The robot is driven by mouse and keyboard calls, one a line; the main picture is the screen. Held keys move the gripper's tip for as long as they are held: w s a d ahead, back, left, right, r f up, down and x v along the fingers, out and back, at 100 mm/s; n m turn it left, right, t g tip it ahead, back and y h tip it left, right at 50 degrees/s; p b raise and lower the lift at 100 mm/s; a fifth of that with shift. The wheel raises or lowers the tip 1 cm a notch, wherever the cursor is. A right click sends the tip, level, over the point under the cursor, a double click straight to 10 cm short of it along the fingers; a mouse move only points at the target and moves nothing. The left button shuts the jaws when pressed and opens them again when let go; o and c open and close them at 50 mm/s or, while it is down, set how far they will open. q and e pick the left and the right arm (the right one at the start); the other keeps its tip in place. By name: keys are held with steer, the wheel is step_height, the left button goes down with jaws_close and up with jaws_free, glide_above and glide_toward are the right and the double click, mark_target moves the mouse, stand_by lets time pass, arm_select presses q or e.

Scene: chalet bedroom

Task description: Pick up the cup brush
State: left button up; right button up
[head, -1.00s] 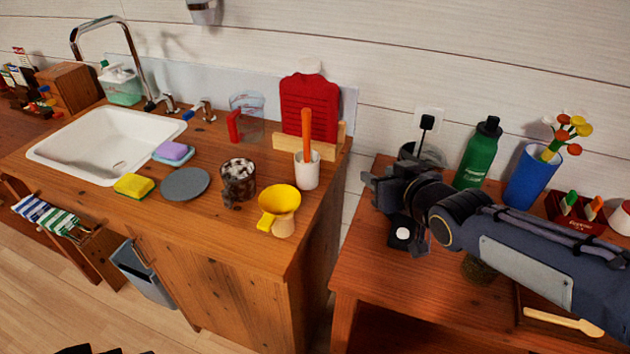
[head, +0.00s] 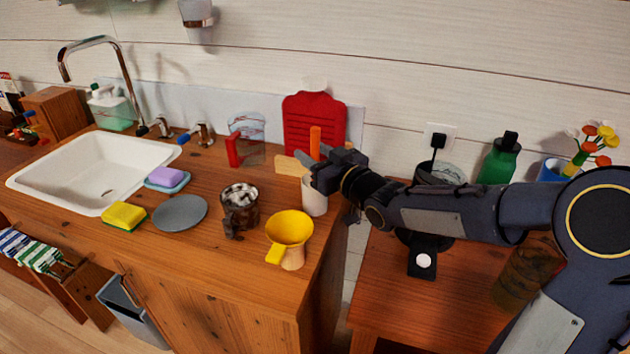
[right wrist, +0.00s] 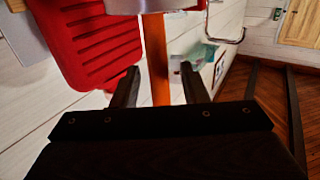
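The cup brush shows as an upright orange handle (head: 315,141) standing in a white cup (head: 314,203) at the right end of the sink counter. Its lower part is hidden in the cup. My right gripper (head: 304,168) is at the handle, just above the cup, and hides part of both. In the right wrist view the orange handle (right wrist: 157,62) stands between the two spread fingers (right wrist: 158,88), with a gap on each side. The right gripper is open. My left gripper is not in view.
A red cutting board (head: 313,118) leans on the wall behind the cup. A yellow funnel (head: 289,228) and a dark patterned mug (head: 240,205) stand in front and left. A green bottle (head: 497,162) stands on the right table. The counter's right edge is close.

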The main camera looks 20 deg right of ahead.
steer(key=shift+c, duration=0.3)
jaws_close()
steer(key=shift+r, duration=0.1)
